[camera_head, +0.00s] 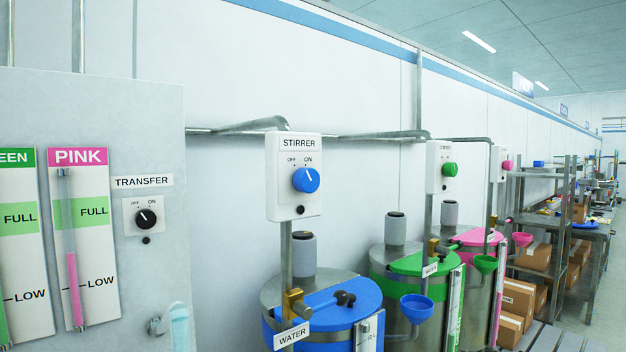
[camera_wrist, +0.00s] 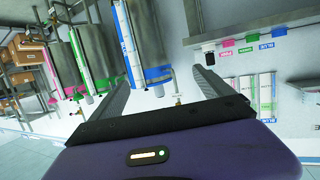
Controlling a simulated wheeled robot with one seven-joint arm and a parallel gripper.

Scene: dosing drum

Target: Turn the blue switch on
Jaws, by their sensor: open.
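The blue switch (camera_head: 306,180) is a round knob on a white box labelled STIRRER, with OFF at its upper left and ON at its upper right. Its small white mark seems to slant to the upper left, toward OFF. The box (camera_head: 285,205) stands on a grey post above the blue-lidded drum (camera_head: 335,310). My gripper (camera_wrist: 161,75) shows only in the wrist view, with its two dark fingers spread wide and nothing between them. I cannot make out the blue switch in the wrist view. The blue drum (camera_wrist: 140,40) shows there, beyond the fingers.
A grey cabinet at left holds the PINK gauge (camera_head: 82,240) and a black TRANSFER knob (camera_head: 146,218). A similar box with a green knob (camera_head: 449,169) stands further right. Blue (camera_head: 416,307) and green (camera_head: 485,263) funnels jut out. Shelves with cartons (camera_head: 517,297) stand at right.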

